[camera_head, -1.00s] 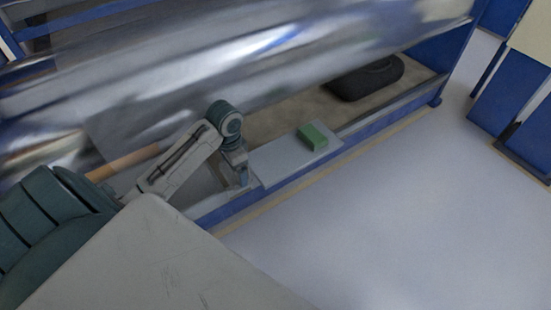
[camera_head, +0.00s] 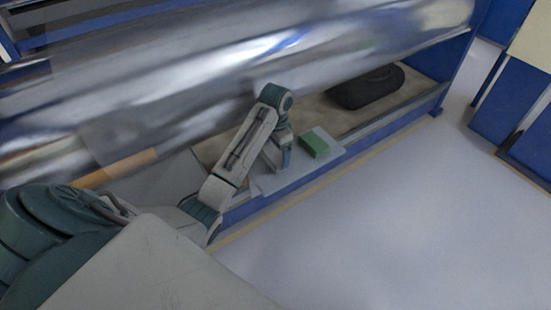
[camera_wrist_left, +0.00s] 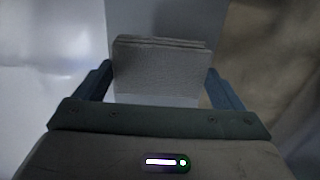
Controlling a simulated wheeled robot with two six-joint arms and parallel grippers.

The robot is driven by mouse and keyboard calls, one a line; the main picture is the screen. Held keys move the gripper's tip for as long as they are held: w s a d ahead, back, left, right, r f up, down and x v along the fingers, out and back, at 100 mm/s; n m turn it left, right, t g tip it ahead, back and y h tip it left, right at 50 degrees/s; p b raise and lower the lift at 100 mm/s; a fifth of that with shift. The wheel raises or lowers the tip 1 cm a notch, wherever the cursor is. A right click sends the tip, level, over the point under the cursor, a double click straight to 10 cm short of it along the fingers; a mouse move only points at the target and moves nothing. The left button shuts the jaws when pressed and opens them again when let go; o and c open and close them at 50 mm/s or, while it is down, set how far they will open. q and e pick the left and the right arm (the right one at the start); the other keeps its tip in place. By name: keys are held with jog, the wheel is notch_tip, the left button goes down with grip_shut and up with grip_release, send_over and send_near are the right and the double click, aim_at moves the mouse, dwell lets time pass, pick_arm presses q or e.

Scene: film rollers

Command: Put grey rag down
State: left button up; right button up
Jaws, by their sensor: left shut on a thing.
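My left gripper (camera_head: 284,160) is over the light grey shelf plate (camera_head: 270,183) at the machine's front edge, just left of a green block. In the left wrist view, its two blue fingers (camera_wrist_left: 160,90) are shut on the grey rag (camera_wrist_left: 160,68), a folded, layered pad standing between them. The pale plate shows below and beyond the rag in that view. I cannot tell whether the rag touches the plate. In the head view the rag is hidden or too small to make out. My right gripper is not in view.
The green block (camera_head: 315,145) lies on the plate close beside my left gripper. A large shiny film roller (camera_head: 200,75) spans above and behind. A black bundle (camera_head: 366,87) lies on the ledge further right. The floor in front is clear.

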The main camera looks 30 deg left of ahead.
aim_at(276, 153)
pick_arm(q)
jog(key=shift+f, duration=0.95)
jog(key=shift+f+p, duration=0.2)
jog(key=shift+p, duration=0.25)
jog(key=shift+f, duration=0.45)
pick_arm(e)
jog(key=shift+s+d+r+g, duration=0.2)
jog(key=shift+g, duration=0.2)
pick_arm(q)
jog(key=o, duration=0.6)
